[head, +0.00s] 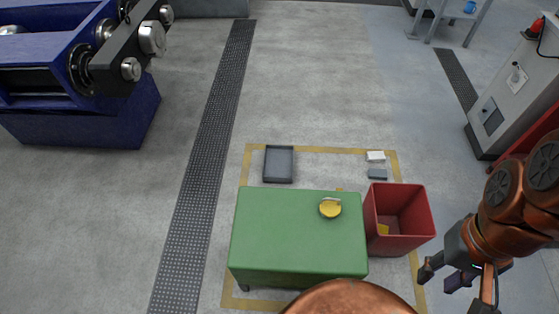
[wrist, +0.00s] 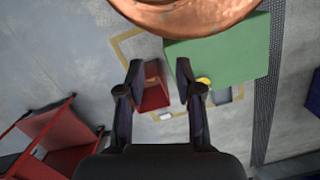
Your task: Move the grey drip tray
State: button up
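The grey drip tray (head: 279,164) is a shallow dark grey rectangle. It lies on the floor just beyond the far edge of the green table (head: 298,235), inside a yellow floor outline. My gripper (head: 440,279) is low at the right of the head view, right of the red bin and well apart from the tray. In the wrist view my gripper (wrist: 160,70) has its fingers spread with nothing held between them.
A yellow round object (head: 330,208) sits on the green table. The red open bin (head: 401,246) stands right of it, with something yellow inside. A white block (head: 376,156) and a grey block (head: 377,174) lie on the floor behind the bin.

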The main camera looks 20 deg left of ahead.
aim_at(278, 160)
jog(key=z, duration=1.9)
jog(key=k, duration=2.55)
jog(key=u, duration=2.4)
jog(key=i, duration=2.7)
jog(key=u, duration=0.05)
